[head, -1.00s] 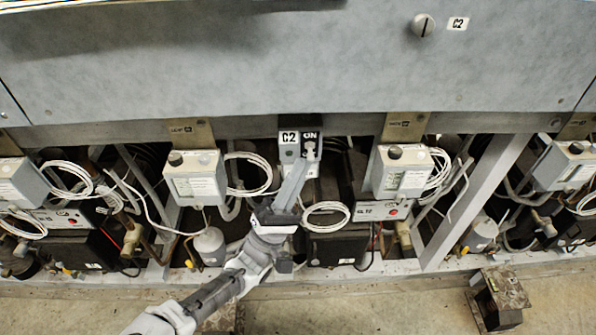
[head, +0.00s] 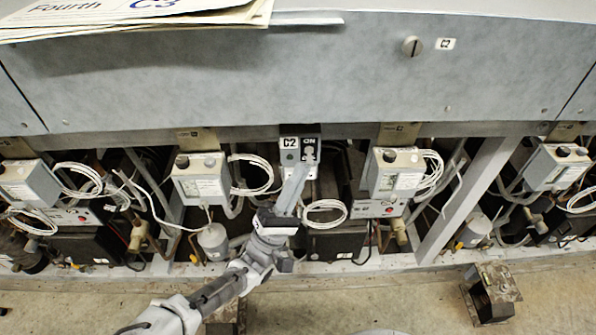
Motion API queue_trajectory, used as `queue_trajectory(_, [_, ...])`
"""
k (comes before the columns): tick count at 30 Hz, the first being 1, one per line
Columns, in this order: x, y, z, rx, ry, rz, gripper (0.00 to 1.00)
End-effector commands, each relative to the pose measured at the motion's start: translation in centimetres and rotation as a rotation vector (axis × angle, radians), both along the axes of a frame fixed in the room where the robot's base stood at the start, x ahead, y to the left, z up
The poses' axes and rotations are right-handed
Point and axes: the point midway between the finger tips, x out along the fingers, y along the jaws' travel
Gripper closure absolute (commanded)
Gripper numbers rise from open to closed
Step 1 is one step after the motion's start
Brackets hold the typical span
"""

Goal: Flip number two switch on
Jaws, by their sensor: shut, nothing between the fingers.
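The C2 switch box (head: 290,143) is a small grey and black box under the front edge of the large grey panel, in the middle of the head view. It has a white C2 label on its left, a black ON plate on its right and a greenish round spot below the C2 label. My gripper (head: 307,164) is shut and empty. It reaches up from below, its fingertips over the right half of the box, just under the ON marking. The fingertips cover the switch lever, so its position and any contact cannot be told.
Grey control boxes (head: 200,178) and (head: 396,172) with coiled white cables stand either side of the switch box. A slanted metal post (head: 467,200) is at the right. Papers (head: 130,18) lie on the panel top. A dark metal block (head: 490,293) sits on the floor.

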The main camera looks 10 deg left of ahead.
Motion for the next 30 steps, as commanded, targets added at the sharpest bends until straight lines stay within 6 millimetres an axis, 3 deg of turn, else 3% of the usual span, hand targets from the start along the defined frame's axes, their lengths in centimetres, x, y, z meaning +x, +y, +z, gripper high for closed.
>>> queue_trajectory(24, [-0.5,-0.1,2.6,-0.127,0.528,-0.001,1.00])
queue_trajectory(26, [-0.5,-0.1,1.6,-0.129,0.532,-0.001,1.00])
queue_trajectory(30, [-0.5,-0.1,1.6,-0.128,0.530,0.000,1.00])
